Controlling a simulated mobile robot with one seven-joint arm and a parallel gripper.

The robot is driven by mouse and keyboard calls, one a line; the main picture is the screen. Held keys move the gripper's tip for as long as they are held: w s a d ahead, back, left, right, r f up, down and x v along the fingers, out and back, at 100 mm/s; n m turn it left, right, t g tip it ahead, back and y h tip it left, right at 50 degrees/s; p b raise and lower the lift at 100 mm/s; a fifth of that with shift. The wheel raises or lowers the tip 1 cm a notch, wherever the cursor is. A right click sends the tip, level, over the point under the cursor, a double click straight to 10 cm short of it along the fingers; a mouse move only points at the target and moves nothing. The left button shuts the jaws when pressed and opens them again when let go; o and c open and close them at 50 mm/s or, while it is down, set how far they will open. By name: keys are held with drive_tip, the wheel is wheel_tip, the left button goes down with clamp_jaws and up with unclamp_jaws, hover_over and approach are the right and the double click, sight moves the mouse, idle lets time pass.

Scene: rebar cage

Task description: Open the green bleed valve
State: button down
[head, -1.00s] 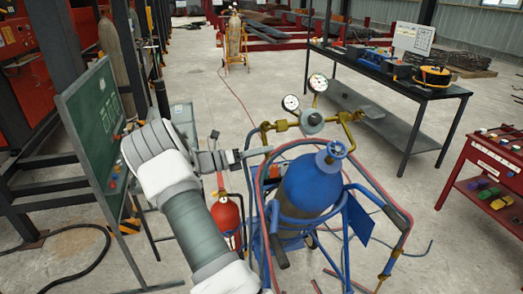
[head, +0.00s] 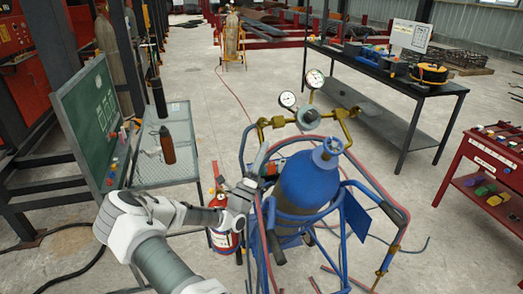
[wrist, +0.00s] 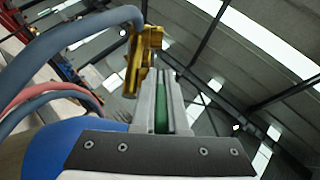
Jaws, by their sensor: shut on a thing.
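The green bleed valve shows in the wrist view as a green strip (wrist: 161,112) between the two grey fingers of my gripper (wrist: 163,82). My gripper is shut on it, and the fingers hide most of it. A brass fitting (wrist: 145,45) stands just beyond the fingertips with a thick grey hose at its left. In the head view my gripper (head: 262,160) is at the left of the blue gas cylinder (head: 310,185), below the brass manifold (head: 277,122). The valve cannot be made out in that view.
Two gauges (head: 314,79) stand above the manifold. Red and grey hoses and the blue cart frame (head: 345,230) surround the cylinder. A red extinguisher (head: 224,240) is close below my arm. A green board (head: 88,120) and grey table (head: 180,125) stand left. Open floor lies behind.

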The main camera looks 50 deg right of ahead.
drive_tip(key=n+t+y, duration=0.1)
drive_tip(key=n+t, duration=0.2)
drive_tip(key=t, duration=0.2)
drive_tip(key=n+t+y, duration=0.1)
drive_tip(key=n+t, duration=0.3)
drive_tip(key=t, duration=0.1)
drive_tip(key=shift+s+d+f, duration=0.15)
drive_tip(key=shift+s, duration=0.05)
drive_tip(key=shift+n+t+y, duration=0.6)
drive_tip(key=shift+n, duration=0.1)
drive_tip(key=c, duration=1.2)
unclamp_jaws()
